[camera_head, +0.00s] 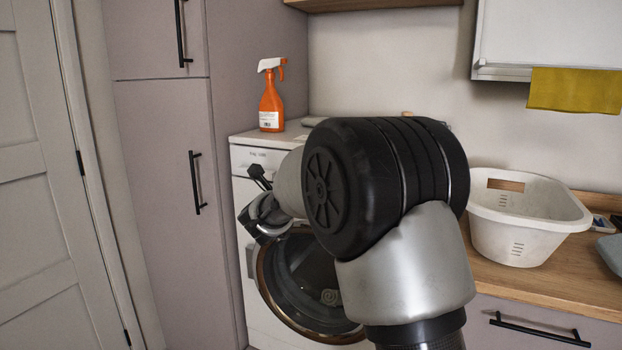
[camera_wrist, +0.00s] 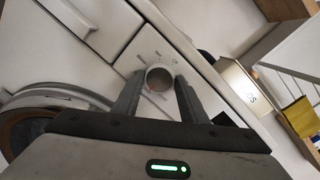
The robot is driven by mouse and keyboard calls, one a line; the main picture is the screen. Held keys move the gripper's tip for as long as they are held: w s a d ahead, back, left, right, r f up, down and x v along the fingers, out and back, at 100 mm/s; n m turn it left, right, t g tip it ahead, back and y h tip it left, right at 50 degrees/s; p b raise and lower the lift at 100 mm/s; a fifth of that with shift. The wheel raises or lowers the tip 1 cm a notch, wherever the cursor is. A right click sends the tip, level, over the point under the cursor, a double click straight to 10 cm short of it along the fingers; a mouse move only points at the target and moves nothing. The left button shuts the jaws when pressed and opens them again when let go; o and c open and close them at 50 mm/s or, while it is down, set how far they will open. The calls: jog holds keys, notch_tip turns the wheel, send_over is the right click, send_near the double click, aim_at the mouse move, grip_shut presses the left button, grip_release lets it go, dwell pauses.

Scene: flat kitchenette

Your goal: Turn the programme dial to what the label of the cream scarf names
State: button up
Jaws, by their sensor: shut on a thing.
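The washing machine (camera_head: 252,283) stands left of the wooden counter, its round door below the control panel. In the wrist view its programme dial (camera_wrist: 160,75) is a pale round knob with a small red mark at its lower left. Small print surrounds the dial, too small to read. My gripper (camera_wrist: 158,82) is shut on the dial, one finger at each side. In the head view my gripper (camera_head: 257,178) is at the machine's front, and my arm hides much of the panel and the dial. I see no cream scarf or label of one.
An orange spray bottle (camera_head: 271,102) stands on the machine. A white laundry basket (camera_head: 528,225) sits on the wooden counter (camera_head: 560,285). A mustard cloth (camera_head: 575,90) hangs at the upper right. Tall cabinets (camera_head: 165,180) stand close on the left.

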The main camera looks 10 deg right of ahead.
dwell(0.5)
jog(key=o, duration=1)
jog(key=shift+o, duration=0.2)
jog(key=p+v, duration=0.1)
jog(key=v, duration=1.6)
jog(key=shift+s, duration=0.25)
